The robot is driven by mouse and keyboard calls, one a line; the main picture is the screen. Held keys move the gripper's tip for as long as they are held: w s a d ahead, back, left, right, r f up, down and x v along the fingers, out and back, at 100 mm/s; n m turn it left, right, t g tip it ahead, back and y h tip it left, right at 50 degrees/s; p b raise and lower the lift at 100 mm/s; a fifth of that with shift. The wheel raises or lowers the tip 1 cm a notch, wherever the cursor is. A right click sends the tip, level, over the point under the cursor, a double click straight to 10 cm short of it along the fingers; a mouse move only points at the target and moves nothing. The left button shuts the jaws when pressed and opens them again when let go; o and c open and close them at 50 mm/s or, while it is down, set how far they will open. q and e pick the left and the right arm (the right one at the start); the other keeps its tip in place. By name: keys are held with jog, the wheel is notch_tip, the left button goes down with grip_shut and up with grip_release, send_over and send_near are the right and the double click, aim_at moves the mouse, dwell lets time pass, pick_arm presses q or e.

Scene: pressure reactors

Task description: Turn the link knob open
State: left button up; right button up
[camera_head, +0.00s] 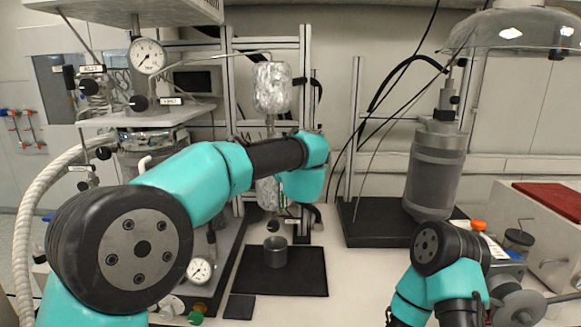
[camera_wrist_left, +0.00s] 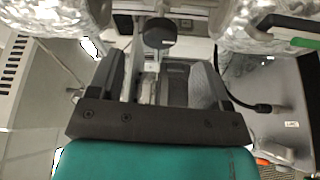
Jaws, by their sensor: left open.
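A round black knob (camera_wrist_left: 158,33) shows in the left wrist view, between two foil-wrapped vessels and just beyond the fingertips; I cannot read a label on it. My left gripper (camera_wrist_left: 161,72) is open, its two dark fingers apart with nothing held between them. The knob lies roughly in line with the gap between the fingers, and I see no contact. In the head view my left arm crosses in front of the foil column and hides the left gripper and the middle of the column. My right arm shows at the lower right; its gripper is out of frame.
The upper foil vessel (camera_head: 272,87) hangs on a metal frame. A small black knob (camera_head: 273,226) sits below the lower foil vessel (camera_head: 268,193), above a grey cup (camera_head: 275,252) on a black plate (camera_head: 290,282). A gauge (camera_head: 147,56) and labelled valves stand left. A grey reactor (camera_head: 434,175) stands right.

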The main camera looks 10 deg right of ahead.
pick_arm(q)
jog(key=v, duration=1)
jog(key=shift+w+a+f, duration=0.1)
